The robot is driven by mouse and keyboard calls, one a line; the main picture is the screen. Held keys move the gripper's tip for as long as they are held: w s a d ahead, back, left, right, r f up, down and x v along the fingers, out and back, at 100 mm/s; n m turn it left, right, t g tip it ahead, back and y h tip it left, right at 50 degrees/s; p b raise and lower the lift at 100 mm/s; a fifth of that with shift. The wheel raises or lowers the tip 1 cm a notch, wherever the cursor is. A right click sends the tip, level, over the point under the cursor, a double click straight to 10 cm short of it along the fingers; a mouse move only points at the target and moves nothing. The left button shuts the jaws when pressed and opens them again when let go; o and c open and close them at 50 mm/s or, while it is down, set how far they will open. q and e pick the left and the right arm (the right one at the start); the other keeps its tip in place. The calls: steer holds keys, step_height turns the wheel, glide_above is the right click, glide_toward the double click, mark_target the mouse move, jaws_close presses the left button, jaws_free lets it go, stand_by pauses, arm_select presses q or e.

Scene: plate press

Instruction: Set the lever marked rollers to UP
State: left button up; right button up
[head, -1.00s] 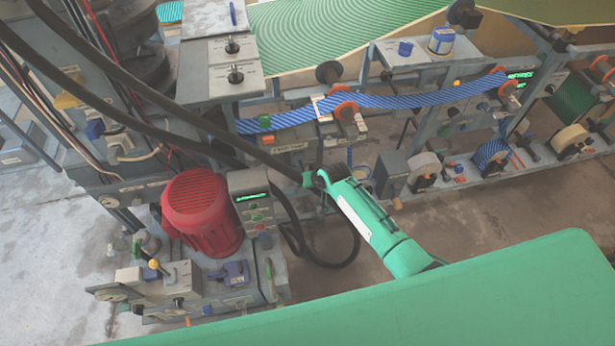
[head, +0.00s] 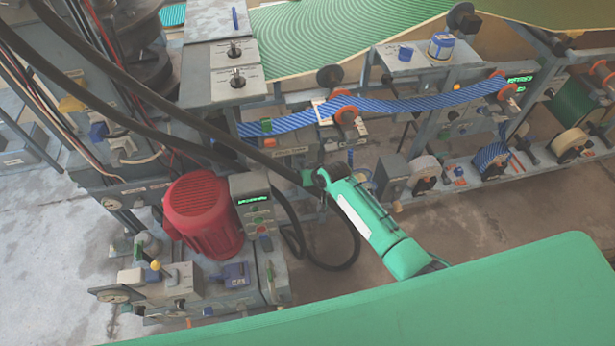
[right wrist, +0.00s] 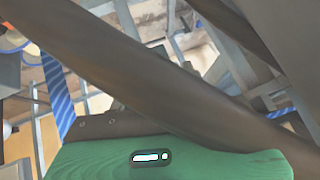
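I cannot read any marking that says rollers, so I cannot tell which lever it is. A short lever with a yellow ball (head: 155,265) stands on the grey control block at the lower left. Two black-knobbed controls, an upper one (head: 234,50) and a lower one (head: 237,77), sit on pale plates at the top. My right arm reaches in from the lower right, and its gripper end (head: 316,180) is beside the black hoses, below the blue striped web. Its fingers cannot be made out. My left gripper is not in view.
A red motor (head: 203,213) stands beside a grey panel with a green display (head: 252,198). Black hoses (head: 150,125) cross the left side and loop near my right arm. The blue striped web (head: 400,103) runs over rollers. Open floor (head: 440,225) lies right of my arm.

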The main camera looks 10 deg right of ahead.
steer(key=shift+s, duration=0.15)
steer(key=v, duration=1.3)
steer(key=shift+r+b, duration=0.35)
steer(key=shift+d, duration=0.15)
steer(key=s+d+f+g+h, duration=0.15)
steer(key=s+f, duration=0.35)
steer(key=f, duration=0.5)
steer(key=s+d+f+g, duration=0.1)
steer(key=s+d+f, duration=0.2)
steer(key=s+f, duration=0.5)
steer(key=s+d+f+g+h, duration=0.1)
steer(key=s+d+f, duration=0.15)
steer(key=f, duration=0.95)
steer(key=s+f+g, duration=0.1)
steer(key=s+f, duration=0.4)
steer(key=s, duration=0.6)
steer(key=s+d+f+n+g, duration=0.1)
steer(key=s+f, duration=0.4)
steer(key=s, duration=0.7)
steer(key=s+d+f+n+g, duration=0.1)
steer(key=s+f, duration=0.5)
steer(key=s, duration=0.5)
steer(key=shift+s+h, duration=0.2)
steer(key=shift+h, duration=0.15)
